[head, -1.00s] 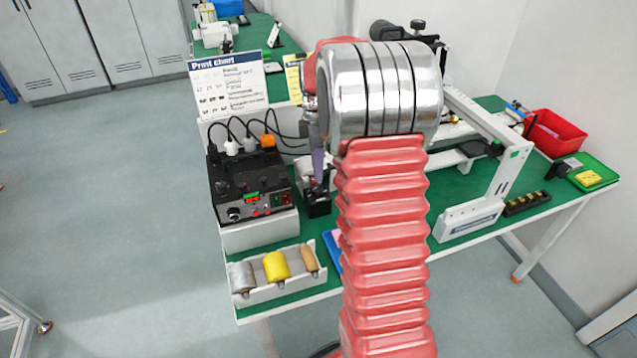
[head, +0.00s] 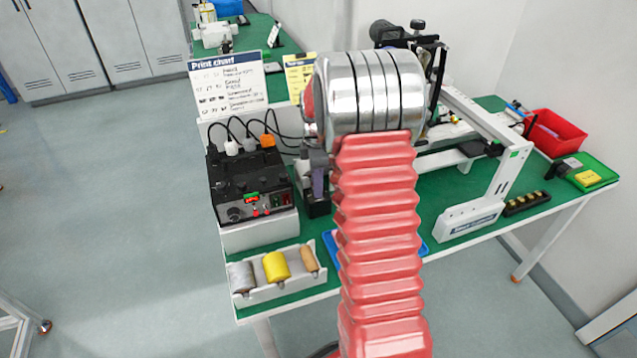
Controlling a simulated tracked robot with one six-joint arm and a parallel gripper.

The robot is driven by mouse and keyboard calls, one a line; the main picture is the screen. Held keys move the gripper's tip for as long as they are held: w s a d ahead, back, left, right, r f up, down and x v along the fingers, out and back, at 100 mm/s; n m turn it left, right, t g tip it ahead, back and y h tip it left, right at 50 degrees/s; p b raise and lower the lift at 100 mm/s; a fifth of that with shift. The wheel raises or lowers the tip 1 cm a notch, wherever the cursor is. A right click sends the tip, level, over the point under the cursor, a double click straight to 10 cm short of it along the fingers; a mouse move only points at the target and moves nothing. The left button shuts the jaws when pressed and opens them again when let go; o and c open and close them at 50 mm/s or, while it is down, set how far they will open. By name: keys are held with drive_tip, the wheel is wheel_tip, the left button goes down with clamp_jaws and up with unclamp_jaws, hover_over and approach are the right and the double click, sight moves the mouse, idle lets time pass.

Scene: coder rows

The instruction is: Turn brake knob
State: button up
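A black control box (head: 250,185) stands on a white base at the left of the green table, with a round knob (head: 235,214) low on its front face. No label marks it as the brake knob, and I cannot tell whether it is. The coding machine (head: 440,60) stands behind my arm, which hides much of it. My gripper (head: 318,184) shows only as a grey finger pointing down, right of the control box and apart from its front knob. A small black device (head: 316,208) stands just below it. My arm hides the rest of the gripper, so its opening cannot be seen.
A white tray (head: 283,291) with grey, yellow and tan rolls lies at the front left. Cables rise behind the control box. A white frame arm (head: 512,172), a red bin (head: 560,134) and a green tray (head: 606,176) are at the right.

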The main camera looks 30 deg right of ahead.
drive_tip(key=c, duration=0.5)
drive_tip(key=shift+s+d, duration=0.15)
drive_tip(key=shift+d, duration=0.1)
drive_tip(key=shift+a, duration=0.25)
